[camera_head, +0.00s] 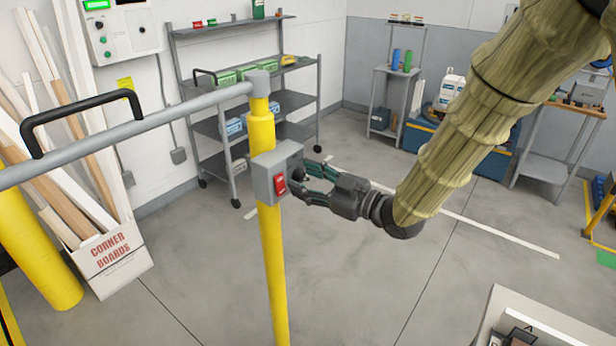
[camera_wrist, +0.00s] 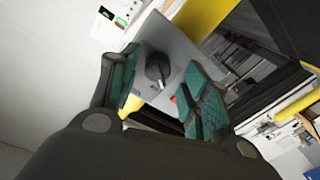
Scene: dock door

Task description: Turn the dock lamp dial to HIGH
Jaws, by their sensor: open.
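A black dial (camera_wrist: 158,68) sits on the face of a grey box (camera_wrist: 183,48) in the wrist view. My gripper (camera_wrist: 161,88) is open, with one finger on each side of the dial; I cannot tell whether either finger touches it. In the head view, the grey box (camera_head: 264,170) is fixed to a yellow post (camera_head: 270,250) and has a red switch (camera_head: 280,184) on one face. My gripper (camera_head: 303,182) reaches the box from the right there. The dial's face is hidden in that view, and I cannot read its markings.
A grey rail (camera_head: 150,125) with a black handle (camera_head: 80,108) runs left from the post top. A wall panel (camera_head: 122,30), a cart (camera_head: 292,100) and a corner-boards box (camera_head: 108,258) stand behind. The floor (camera_head: 360,280) right of the post is clear.

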